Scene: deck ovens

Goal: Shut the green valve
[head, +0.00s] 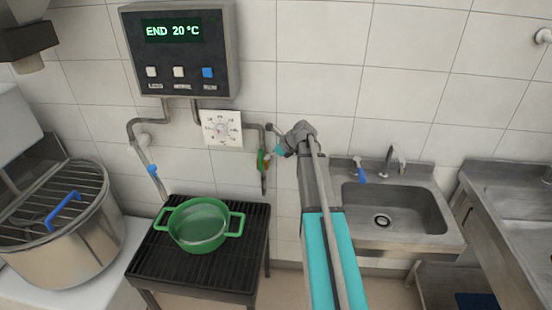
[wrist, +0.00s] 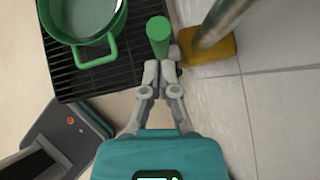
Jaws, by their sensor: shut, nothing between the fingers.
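The green valve's handle (head: 261,162) sits on the pipe right of the dial plate, in the head view. It hangs roughly straight down along the pipe.
A green pot (head: 198,226) stands on the black grate (head: 163,258) below the valve. A control box (head: 180,75) reads "END 20 °C". A blue-handled valve (head: 152,169) is on the left pipe. A sink (head: 410,205) is right of my arm.

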